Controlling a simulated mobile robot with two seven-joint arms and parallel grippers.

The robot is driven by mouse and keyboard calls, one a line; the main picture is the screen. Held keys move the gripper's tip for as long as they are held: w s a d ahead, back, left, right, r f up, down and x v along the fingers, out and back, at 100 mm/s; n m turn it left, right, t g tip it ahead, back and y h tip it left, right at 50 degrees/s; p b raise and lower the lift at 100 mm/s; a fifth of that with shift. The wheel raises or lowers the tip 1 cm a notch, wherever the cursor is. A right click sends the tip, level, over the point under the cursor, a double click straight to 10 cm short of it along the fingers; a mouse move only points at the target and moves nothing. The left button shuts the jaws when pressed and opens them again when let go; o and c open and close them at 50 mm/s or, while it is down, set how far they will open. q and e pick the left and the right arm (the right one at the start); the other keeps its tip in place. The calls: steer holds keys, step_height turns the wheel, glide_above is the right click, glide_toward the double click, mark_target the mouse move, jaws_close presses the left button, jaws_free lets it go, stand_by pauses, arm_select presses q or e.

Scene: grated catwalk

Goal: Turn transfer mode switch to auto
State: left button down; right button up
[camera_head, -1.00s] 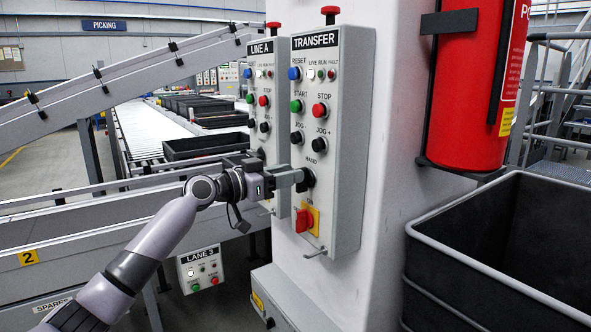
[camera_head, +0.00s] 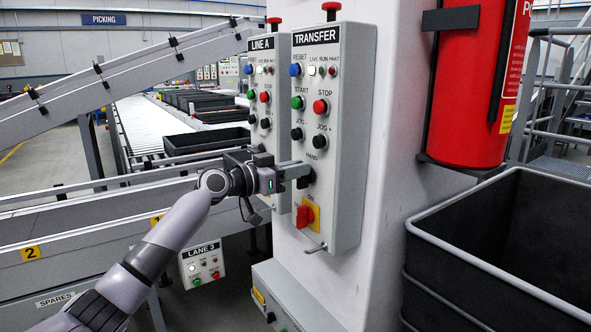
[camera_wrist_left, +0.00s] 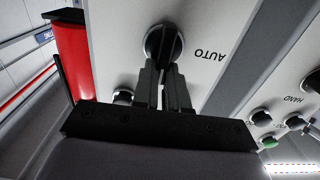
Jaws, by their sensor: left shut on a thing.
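The light grey TRANSFER panel (camera_head: 346,150) is mounted on a pale column, with HAND printed above its transfer mode switch. That switch is a black round knob, seen in the left wrist view (camera_wrist_left: 163,42) with the word AUTO (camera_wrist_left: 210,54) beside it, printed upside down. My left gripper (camera_head: 303,172) reaches in from the left and is shut on the knob. Its two dark fingers (camera_wrist_left: 164,75) meet the knob in the wrist view. The fingers and arm hide much of the knob, and I cannot tell exactly where it points. My right gripper is not in view.
Buttons and two jog knobs sit above the switch, and a red rotary handle (camera_head: 304,216) on yellow below it. The LINE A panel (camera_head: 272,125) is close to its left. A fire extinguisher (camera_head: 467,95) and a black bin (camera_head: 425,243) stand to the right.

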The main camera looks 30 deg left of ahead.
arm_select(q)
steer(key=shift+w+a+f+n+p, duration=0.25)
steer(key=shift+n+p, duration=0.8)
steer(key=shift+n, duration=1.95)
steer(key=shift+a+f+n+p, duration=0.45)
steer(key=shift+n+p, duration=0.65)
steer(key=shift+n, duration=1.9)
steer(key=shift+w+a+f+n+p, duration=0.25)
steer(key=shift+n+p, duration=0.8)
steer(key=shift+n, duration=1.95)
steer(key=shift+a, duration=0.1)
steer(key=c, duration=1.2)
jaws_free()
steer(key=shift+o, duration=0.2)
steer(key=shift+f, duration=0.15)
steer(key=shift+s, duration=0.1)
